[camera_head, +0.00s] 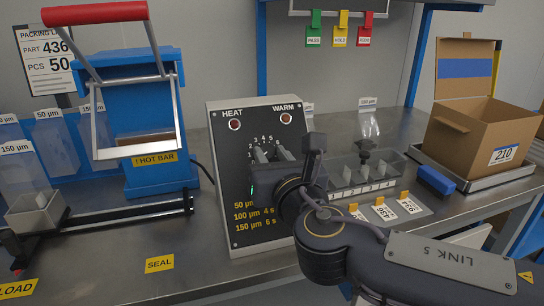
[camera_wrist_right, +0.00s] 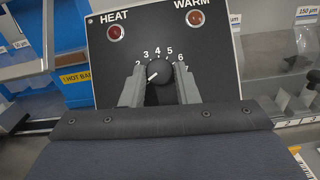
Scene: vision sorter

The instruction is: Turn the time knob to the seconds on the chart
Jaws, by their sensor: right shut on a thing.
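The time knob (camera_wrist_right: 159,74) is black and round, set in the dark control panel (camera_wrist_right: 102,74) under an arc of numbers. Its white mark points to the lower left, near the 2 side. My right gripper (camera_wrist_right: 158,92) is shut on the knob, one grey finger on each side; in the head view the gripper (camera_head: 270,152) covers most of it. The chart (camera_head: 254,216) on the lower panel reads 100 µm 4 s and 150 µm 6 s; the seconds of its 50 µm row are hidden by my gripper. My left gripper is out of view.
The blue sealer (camera_head: 160,175) with a raised red handle (camera_head: 95,13) stands left of the panel. A packing sheet (camera_head: 47,60) reads part 436, 50 pieces. Bins labelled 50 µm and 150 µm are at far left. A cardboard box (camera_head: 466,138) stands at right.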

